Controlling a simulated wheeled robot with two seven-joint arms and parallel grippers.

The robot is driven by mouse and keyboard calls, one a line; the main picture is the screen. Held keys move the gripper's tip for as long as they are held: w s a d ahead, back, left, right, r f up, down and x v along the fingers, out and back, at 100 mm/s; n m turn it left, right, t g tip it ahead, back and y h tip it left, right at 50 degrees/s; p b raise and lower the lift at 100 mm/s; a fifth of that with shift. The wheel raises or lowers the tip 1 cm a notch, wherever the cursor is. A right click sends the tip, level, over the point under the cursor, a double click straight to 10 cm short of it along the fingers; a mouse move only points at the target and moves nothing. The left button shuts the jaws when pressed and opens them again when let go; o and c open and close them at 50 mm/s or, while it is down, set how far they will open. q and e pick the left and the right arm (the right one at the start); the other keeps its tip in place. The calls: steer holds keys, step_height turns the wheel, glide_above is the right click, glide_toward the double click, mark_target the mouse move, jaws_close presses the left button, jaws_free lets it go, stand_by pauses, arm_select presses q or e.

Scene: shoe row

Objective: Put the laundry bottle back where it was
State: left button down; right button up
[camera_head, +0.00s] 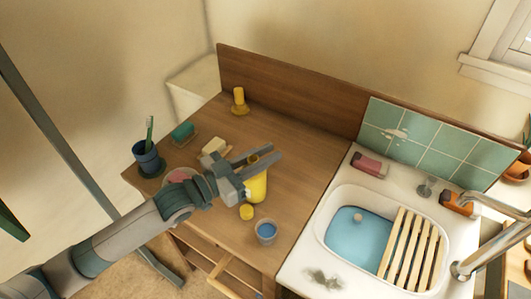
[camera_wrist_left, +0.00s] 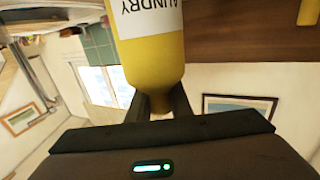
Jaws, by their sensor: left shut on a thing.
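The laundry bottle (camera_head: 258,187) is yellow, with a white label that shows part of its name in the left wrist view (camera_wrist_left: 150,55). My left gripper (camera_head: 270,155) is shut on it, with its fingers at the bottle's narrow end. In the head view the bottle is over the right part of the wooden table (camera_head: 300,150), partly covered by the gripper. I cannot tell whether its base touches the table. My right gripper is not in view.
A small yellow piece (camera_head: 247,212) and a cup of blue liquid (camera_head: 266,231) stand close by. A pale block (camera_head: 214,146), pink dish (camera_head: 180,175), green item (camera_head: 183,131), toothbrush cup (camera_head: 147,158) and yellow object (camera_head: 239,101) lie left and behind. A sink (camera_head: 327,213) is right.

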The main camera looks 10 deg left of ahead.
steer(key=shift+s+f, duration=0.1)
arm_select(q)
steer(key=c, duration=1.6)
jaws_free()
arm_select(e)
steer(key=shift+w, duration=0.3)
arm_select(q)
steer(key=shift+s+a, duration=0.1)
steer(key=shift+s+a, duration=0.2)
steer(key=shift+a, duration=0.05)
steer(key=b+v, duration=0.2)
steer(key=v, duration=0.7)
steer(key=shift+s+a, duration=0.2)
steer(key=shift+s, duration=0.05)
steer(key=shift+b+v, duration=0.3)
steer(key=shift+v, duration=0.45)
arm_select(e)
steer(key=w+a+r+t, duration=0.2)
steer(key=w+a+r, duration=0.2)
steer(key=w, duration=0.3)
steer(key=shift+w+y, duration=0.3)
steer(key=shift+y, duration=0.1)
